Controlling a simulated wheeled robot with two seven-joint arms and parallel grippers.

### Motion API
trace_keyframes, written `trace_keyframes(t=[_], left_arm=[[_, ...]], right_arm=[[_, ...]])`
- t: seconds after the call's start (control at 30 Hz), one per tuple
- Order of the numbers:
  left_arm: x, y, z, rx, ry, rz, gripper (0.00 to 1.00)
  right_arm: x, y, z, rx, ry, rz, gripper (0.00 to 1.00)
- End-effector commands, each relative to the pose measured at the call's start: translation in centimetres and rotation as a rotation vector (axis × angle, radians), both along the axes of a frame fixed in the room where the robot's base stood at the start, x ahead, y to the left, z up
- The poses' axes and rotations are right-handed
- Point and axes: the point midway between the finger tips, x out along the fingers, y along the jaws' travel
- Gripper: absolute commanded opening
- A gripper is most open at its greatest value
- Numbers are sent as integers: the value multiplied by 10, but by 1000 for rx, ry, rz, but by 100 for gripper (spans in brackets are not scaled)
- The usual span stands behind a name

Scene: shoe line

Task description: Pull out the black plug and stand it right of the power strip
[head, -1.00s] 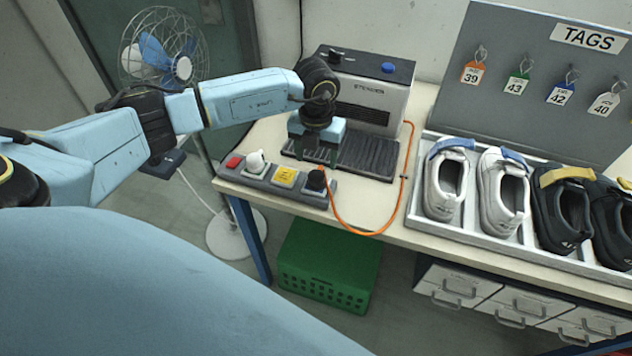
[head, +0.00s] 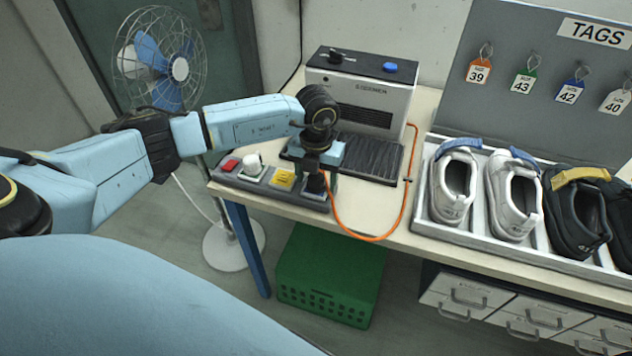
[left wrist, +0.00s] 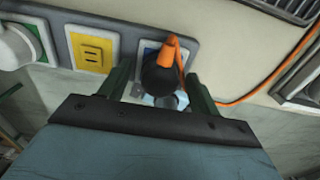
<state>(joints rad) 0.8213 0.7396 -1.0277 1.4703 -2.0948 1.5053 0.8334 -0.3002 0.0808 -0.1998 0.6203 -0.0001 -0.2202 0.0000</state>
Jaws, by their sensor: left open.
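The black plug (left wrist: 158,78) with its orange cord sits at the right end of the power strip (head: 230,179), over the blue socket. My left gripper (left wrist: 157,85) is open, its two fingers on either side of the plug with small gaps showing. In the head view the left gripper (head: 318,172) is over the strip's right end and partly hides the plug (head: 315,184). The strip also shows in the left wrist view (left wrist: 125,35). My right gripper is not in view.
A white plug (head: 253,162) and an empty yellow socket (head: 283,179) are further left on the strip. The orange cord (head: 360,236) loops right toward the heater-like machine (head: 362,95). Bare tabletop (head: 375,200) lies right of the strip. A shoe tray (head: 480,233) stands further right.

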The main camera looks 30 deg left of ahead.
Motion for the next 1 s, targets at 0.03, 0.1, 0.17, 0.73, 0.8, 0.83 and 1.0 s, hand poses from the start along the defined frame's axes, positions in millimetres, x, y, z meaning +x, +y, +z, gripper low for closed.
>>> trace_keyframes(t=[0.03,0.1,0.17,0.73,0.8,0.83,1.0], left_arm=[[0,0,0,0,0,0,63],[0,0,0,0,0,0,63],[0,0,0,0,0,0,63],[0,0,0,0,0,0,63],[0,0,0,0,0,0,63],[0,0,0,0,0,0,63],[0,0,0,0,0,0,43]], right_arm=[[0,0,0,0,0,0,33],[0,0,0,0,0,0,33],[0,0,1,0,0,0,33],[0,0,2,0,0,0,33],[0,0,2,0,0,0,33],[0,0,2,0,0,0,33],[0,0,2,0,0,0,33]])
